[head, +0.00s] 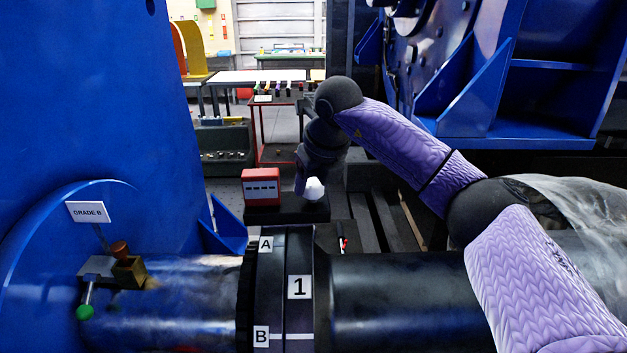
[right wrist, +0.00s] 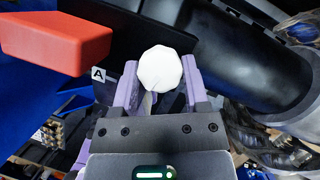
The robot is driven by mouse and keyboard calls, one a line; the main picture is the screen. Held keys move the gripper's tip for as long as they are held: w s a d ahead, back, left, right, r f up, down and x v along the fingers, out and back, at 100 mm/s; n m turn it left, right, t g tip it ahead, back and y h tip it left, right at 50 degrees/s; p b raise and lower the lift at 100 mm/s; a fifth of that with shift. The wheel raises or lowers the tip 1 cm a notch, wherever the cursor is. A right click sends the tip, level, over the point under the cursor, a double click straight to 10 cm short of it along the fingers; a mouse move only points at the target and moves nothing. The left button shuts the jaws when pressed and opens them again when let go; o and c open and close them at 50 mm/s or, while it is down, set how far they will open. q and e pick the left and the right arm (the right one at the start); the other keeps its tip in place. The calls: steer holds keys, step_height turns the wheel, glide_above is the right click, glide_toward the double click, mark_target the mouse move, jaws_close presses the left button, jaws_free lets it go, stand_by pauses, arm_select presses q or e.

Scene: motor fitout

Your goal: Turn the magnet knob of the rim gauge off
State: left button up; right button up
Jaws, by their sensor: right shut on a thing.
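What looks like the rim gauge (head: 127,271) is at the left in the head view, on the shaft beside the blue flange. It has a grey part, a brass-coloured block, a brown knob (head: 120,249) on top and a green ball (head: 84,312) on a rod. I cannot tell which part is the magnet knob, or its setting. My right gripper (head: 309,183) is well away from the gauge, beyond the shaft coupling. It is shut on a white faceted piece (right wrist: 160,69), which also shows in the head view (head: 315,189). My left gripper is out of view.
A red box (head: 262,187) stands on a dark block just left of my right gripper; it also shows in the wrist view (right wrist: 55,42). The dark coupling (head: 285,290), marked A, B and 1, lies in front. Large blue housings stand on both sides.

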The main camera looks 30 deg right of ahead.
jaws_close()
steer(key=n+p, duration=0.1)
steer(key=n+y+p, duration=0.1)
steer(key=shift+d+r+n+p, duration=0.1)
steer(key=shift+r+n+p, duration=0.2)
steer(key=shift+p, duration=0.05)
steer(key=shift+f+n, duration=0.2)
steer(key=shift+n, duration=0.4)
steer(key=o, duration=1.1)
jaws_free()
steer(key=v, duration=0.9)
steer(key=shift+s+d+r, duration=0.1)
steer(key=shift+d+r, duration=0.15)
steer(key=shift+r, duration=0.1)
